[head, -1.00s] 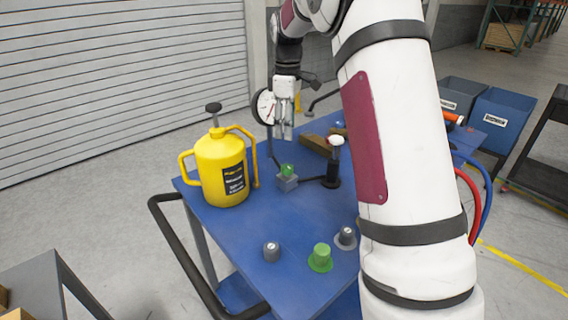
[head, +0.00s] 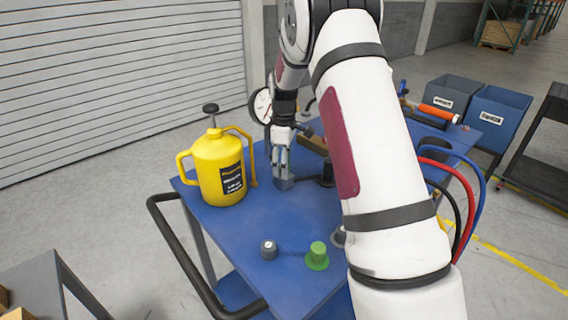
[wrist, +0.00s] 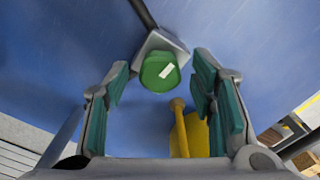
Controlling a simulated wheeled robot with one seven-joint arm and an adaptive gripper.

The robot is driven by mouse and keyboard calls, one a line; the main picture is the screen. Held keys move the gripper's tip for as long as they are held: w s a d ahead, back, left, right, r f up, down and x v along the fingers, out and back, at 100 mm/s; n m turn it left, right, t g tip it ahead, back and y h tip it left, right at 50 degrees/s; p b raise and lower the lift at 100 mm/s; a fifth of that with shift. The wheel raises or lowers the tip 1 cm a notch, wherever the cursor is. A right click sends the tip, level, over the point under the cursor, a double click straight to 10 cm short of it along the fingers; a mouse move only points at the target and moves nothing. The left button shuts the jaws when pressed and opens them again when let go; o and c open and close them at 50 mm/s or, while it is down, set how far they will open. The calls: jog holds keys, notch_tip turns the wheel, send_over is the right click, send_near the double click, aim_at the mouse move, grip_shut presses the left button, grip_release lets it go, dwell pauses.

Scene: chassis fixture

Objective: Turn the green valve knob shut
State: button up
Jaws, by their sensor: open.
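The green valve knob (wrist: 158,72) sits on a grey valve body (wrist: 168,42) with a dark pipe, and it has a white mark on its top. In the wrist view it lies between the two teal-padded fingers of my gripper (wrist: 160,84), with gaps visible on both sides. My gripper is open. In the head view my gripper (head: 281,168) points down over the grey valve body (head: 284,185), and the fingers hide the knob. I cannot tell the exact height of the fingertips against the knob.
A yellow jug (head: 220,168) stands left of the gripper on the blue table (head: 240,228).

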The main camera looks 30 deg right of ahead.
jog(key=shift+c, duration=0.6)
jog(key=c, duration=1)
jog(key=shift+m, duration=0.3)
jog(key=m+b, duration=0.1)
jog(key=m, duration=0.2)
jog(key=shift+m, duration=0.3)
jog(key=m+b, duration=0.1)
jog(key=m, duration=0.3)
jog(key=shift+m, duration=0.3)
jog(key=m+b, duration=0.1)
jog(key=m, duration=0.3)
jog(key=shift+m, duration=2)
